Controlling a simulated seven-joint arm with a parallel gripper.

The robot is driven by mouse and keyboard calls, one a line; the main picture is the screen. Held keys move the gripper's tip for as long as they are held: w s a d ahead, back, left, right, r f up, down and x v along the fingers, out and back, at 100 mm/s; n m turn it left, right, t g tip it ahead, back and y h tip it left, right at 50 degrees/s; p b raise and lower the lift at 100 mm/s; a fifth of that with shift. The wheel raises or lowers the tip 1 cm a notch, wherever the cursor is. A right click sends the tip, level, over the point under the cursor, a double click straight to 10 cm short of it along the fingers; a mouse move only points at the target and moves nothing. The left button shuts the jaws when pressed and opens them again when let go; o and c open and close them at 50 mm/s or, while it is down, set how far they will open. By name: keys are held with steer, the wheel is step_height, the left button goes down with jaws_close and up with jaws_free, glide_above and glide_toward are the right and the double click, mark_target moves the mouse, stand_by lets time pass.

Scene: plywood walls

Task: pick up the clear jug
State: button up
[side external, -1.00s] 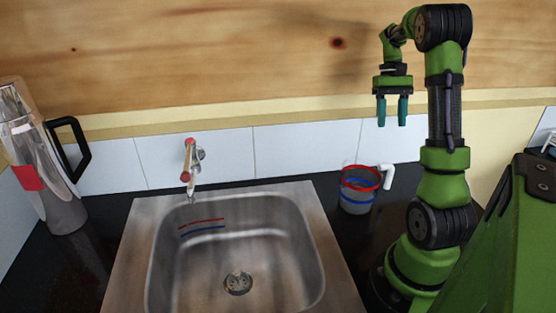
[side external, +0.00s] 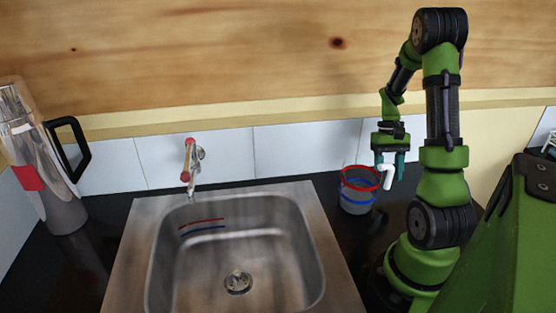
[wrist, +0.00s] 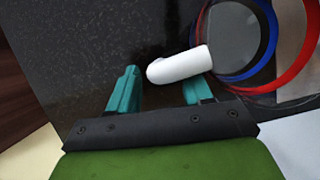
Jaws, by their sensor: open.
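The clear jug (side external: 357,190) stands upright on the dark counter just right of the sink. It has a red band near the rim, a blue band below it and a white handle (side external: 388,177) on its right side. My gripper (side external: 389,170) is open and points down at the handle. In the wrist view, the white handle (wrist: 180,65) reaches in between and just beyond the two teal fingertips of my gripper (wrist: 162,82). The jug's red and blue rings (wrist: 262,45) lie to the right there. I cannot tell whether a finger touches the handle.
The steel sink (side external: 120,265) with a tap (side external: 190,165) lies left of the jug. A steel flask (side external: 50,190) with a black handle stands at the far left. The tiled wall (side external: 300,150) is close behind the jug.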

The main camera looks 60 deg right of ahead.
steer(key=shift+x, duration=0.95)
steer(key=shift+c, duration=0.2)
jaws_close()
